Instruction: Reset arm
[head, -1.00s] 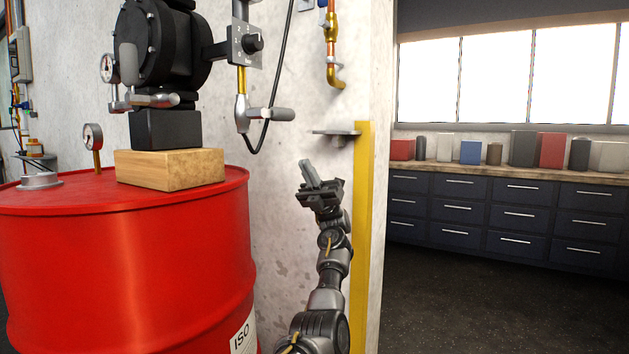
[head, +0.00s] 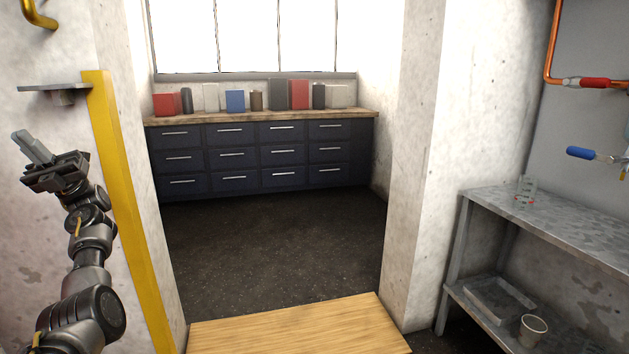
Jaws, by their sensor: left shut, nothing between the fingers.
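My left gripper (head: 33,147) is at the left of the head view, raised in front of the pale concrete wall. Its fingers are together and point up and to the left, with nothing held. The arm below it comes up from the lower left corner. My right gripper is not in view.
A yellow post (head: 123,200) stands just right of my left arm, with a small metal wall shelf (head: 55,87) above the gripper. A wooden surface (head: 300,327) is at the bottom middle. A metal shelf unit (head: 560,225) stands at right. Dark drawers (head: 262,157) line the back; the floor before them is clear.

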